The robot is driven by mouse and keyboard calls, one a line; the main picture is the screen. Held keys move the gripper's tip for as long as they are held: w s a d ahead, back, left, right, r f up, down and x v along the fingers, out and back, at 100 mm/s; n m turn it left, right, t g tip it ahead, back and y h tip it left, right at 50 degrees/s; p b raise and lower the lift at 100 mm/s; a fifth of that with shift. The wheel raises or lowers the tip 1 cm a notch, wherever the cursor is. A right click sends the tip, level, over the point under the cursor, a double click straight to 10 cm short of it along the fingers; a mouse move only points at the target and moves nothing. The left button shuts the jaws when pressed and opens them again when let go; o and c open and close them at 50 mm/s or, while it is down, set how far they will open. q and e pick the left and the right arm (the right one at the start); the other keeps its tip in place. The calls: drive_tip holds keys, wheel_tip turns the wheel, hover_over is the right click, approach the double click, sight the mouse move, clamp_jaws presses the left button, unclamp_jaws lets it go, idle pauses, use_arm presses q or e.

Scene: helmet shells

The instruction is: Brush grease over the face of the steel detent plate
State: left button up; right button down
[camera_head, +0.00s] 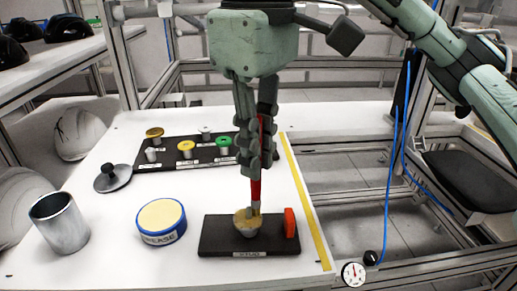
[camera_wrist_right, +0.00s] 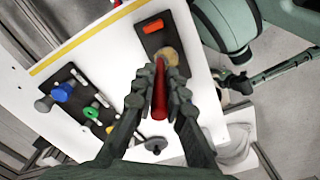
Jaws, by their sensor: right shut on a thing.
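My right gripper (camera_head: 257,145) is shut on a red-handled brush (camera_head: 255,190) above the front of the table. The brush points down, with its tip at the round tan-topped face of the detent plate (camera_head: 247,228). The plate sits on a black base (camera_head: 220,236) with a white label. The brush partly hides the plate; whether the bristles touch it is hard to tell. In the right wrist view the red brush (camera_wrist_right: 160,92) lies between the fingers, with the tan plate face (camera_wrist_right: 174,58) beyond. A blue tin marked GREASE (camera_head: 161,222) with a pale yellow top stands left of the base.
A red block (camera_head: 290,223) stands on the base, right of the plate. A metal cup (camera_head: 59,222) and a dark knobbed lid (camera_head: 113,178) are at left. A black board (camera_head: 180,165) with several coloured knobs lies behind. A yellow strip (camera_head: 308,205) marks the table's right edge.

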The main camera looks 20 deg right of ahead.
drive_tip(key=shift+w+a, duration=0.5)
drive_tip(key=shift+a, duration=0.1)
drive_tip(key=shift+a, duration=0.15)
drive_tip(key=shift+a, duration=0.25)
drive_tip(key=shift+s+a, duration=0.25)
drive_tip(key=shift+s+a, duration=0.15)
drive_tip(key=shift+s, duration=0.15)
drive_tip(key=shift+s, duration=0.15)
drive_tip(key=shift+s, duration=0.25)
